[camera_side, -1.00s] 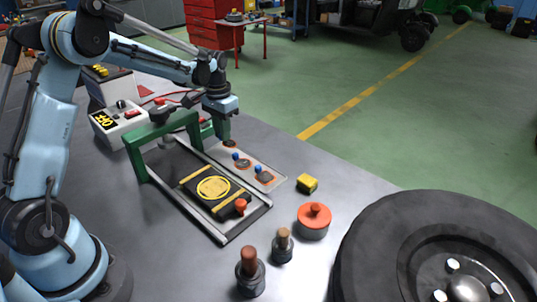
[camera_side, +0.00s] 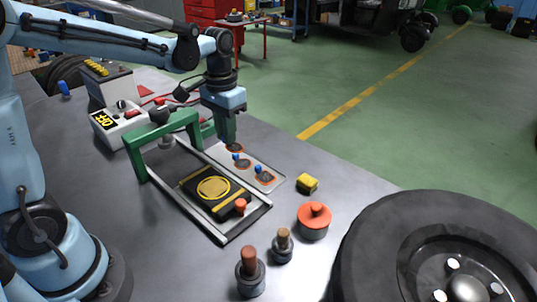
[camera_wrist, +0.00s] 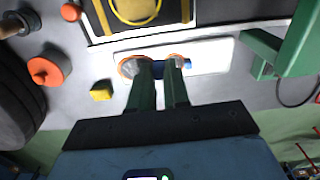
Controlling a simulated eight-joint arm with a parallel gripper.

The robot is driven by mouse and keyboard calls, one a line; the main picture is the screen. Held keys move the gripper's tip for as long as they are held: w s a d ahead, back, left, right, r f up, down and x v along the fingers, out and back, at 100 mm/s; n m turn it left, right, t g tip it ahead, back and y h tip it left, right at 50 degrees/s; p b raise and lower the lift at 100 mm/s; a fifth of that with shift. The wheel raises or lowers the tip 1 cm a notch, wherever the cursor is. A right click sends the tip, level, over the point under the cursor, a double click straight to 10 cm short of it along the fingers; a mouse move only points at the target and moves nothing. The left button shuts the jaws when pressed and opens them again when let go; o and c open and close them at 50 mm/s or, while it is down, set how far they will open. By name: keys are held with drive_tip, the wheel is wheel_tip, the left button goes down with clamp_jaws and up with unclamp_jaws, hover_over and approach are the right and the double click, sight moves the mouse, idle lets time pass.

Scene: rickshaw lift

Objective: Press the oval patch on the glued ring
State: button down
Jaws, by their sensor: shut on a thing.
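A black pad in a grey metal frame carries a yellow ring (camera_side: 213,188); its lower part shows at the top of the wrist view (camera_wrist: 136,10). Blue tabs stand by the near and middle patches.
A green arch (camera_side: 163,128) stands over the frame's far end. A red-knobbed tool (camera_side: 240,207) sits at its near corner. A yellow block (camera_side: 307,183), an orange-topped tin (camera_side: 314,220), two handled tools and a large tyre (camera_side: 370,240) stand nearby. A control box is behind.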

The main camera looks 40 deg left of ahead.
approach(207, 181)
drive_tip(key=shift+f, duration=2.7)
drive_tip(key=shift+f, duration=0.65)
idle(0.3)
idle(0.5)
drive_tip(key=c, duration=0.8)
unclamp_jaws()
drive_tip(key=shift+r, duration=0.1)
drive_tip(key=shift+r, duration=3.45)
